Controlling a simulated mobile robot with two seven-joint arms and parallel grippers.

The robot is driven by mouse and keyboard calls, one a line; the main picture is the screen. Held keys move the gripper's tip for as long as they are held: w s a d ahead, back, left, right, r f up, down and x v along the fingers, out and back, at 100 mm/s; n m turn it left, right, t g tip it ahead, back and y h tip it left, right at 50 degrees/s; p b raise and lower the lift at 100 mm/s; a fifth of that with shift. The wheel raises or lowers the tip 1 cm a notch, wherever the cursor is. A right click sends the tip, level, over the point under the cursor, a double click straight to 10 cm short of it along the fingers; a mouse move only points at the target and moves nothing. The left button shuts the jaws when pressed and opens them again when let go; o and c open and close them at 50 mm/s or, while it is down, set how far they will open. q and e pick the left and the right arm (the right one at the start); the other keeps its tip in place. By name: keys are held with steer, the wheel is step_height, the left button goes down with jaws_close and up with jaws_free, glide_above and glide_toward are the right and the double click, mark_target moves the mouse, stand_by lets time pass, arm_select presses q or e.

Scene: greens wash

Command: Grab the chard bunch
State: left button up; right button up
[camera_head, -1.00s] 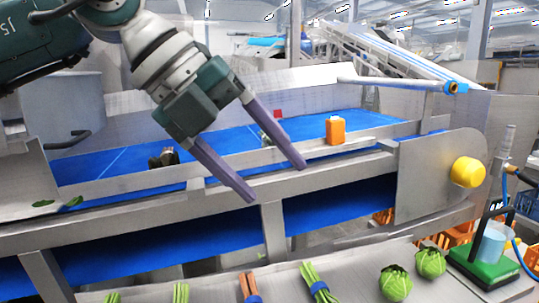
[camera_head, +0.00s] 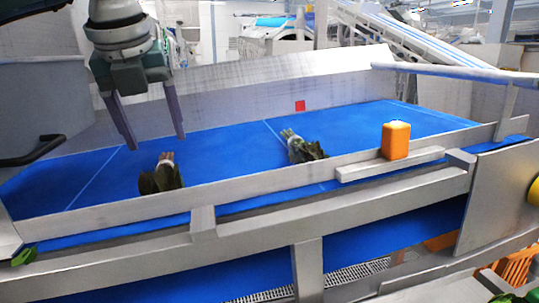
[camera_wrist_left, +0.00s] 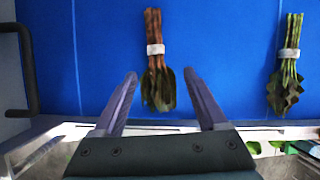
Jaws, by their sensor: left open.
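A leafy bunch with reddish-brown stems, which looks like the chard bunch (camera_head: 163,176), lies on the blue belt with its dark leaves towards me. It also shows in the left wrist view (camera_wrist_left: 157,88), with a pale band around its stems. My left gripper (camera_head: 157,141) is open and empty, pointing down above and behind the bunch. In the left wrist view the fingertips (camera_wrist_left: 160,75) frame the bunch, one on each side, apart from it. A second bunch with pale green stems (camera_head: 303,148) lies to the right; it also shows in the left wrist view (camera_wrist_left: 287,68). My right gripper is out of view.
A metal rail (camera_head: 262,180) runs along the belt's near side. An orange block (camera_head: 396,140) stands on a ledge at the right of it. The blue belt (camera_head: 235,155) between the bunches is clear. A grey back wall (camera_head: 250,95) slopes up behind.

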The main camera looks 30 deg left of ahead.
mark_target(163, 166)
arm_select(q)
steer(key=shift+p+x, duration=0.3)
steer(key=shift+x, duration=0.65)
steer(key=p+x, duration=0.1)
steer(key=x, duration=0.2)
steer(key=p+x, duration=0.1)
steer(key=shift+s+a+f+p, duration=0.1)
steer(key=shift+s+f+p, duration=0.2)
steer(key=shift+s+p, duration=0.05)
steer(key=shift+w+a+f, duration=0.15)
steer(key=shift+w+f, duration=0.1)
steer(key=shift+f, duration=0.35)
steer(key=shift+c, duration=0.2)
jaws_close()
